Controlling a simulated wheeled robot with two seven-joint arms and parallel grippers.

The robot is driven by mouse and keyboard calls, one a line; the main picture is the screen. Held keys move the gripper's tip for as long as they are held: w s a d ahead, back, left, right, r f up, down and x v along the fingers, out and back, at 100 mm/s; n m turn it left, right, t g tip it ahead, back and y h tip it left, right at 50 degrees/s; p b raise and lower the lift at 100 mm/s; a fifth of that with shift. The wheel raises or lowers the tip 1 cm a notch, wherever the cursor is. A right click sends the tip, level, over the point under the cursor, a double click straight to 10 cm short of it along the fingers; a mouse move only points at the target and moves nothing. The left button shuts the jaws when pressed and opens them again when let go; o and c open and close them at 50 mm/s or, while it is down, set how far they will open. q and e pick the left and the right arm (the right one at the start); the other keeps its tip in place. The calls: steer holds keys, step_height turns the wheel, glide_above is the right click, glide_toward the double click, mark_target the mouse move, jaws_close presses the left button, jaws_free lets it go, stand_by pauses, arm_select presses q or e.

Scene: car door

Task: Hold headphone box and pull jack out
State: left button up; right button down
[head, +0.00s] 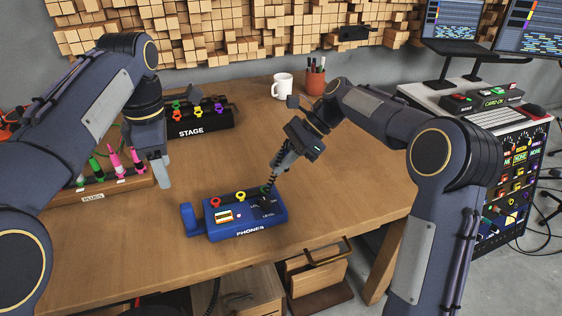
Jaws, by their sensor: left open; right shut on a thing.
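My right gripper (277,165) is above the box's right end, shut on a black jack with a coiled cord (270,184). The jack's lower end is near the box's right end; I cannot tell whether it is still inside a socket. My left gripper (163,178) is open and empty, up and left of the box, apart from it.
A black STAGE box (190,131) stands behind. A wooden PLUGS rack (95,193) with colored plugs is at left. A white mug (283,86) and a pen cup (315,82) stand at the back. The table is clear right of the box.

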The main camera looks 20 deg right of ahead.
arm_select(q)
step_height(320, 180, up, 6)
steer(key=s+a+p, duration=0.1)
steer(key=a+p, duration=0.1)
steer(key=p, duration=0.3)
steer(key=shift+a, duration=0.2)
steer(key=shift+f, duration=0.15)
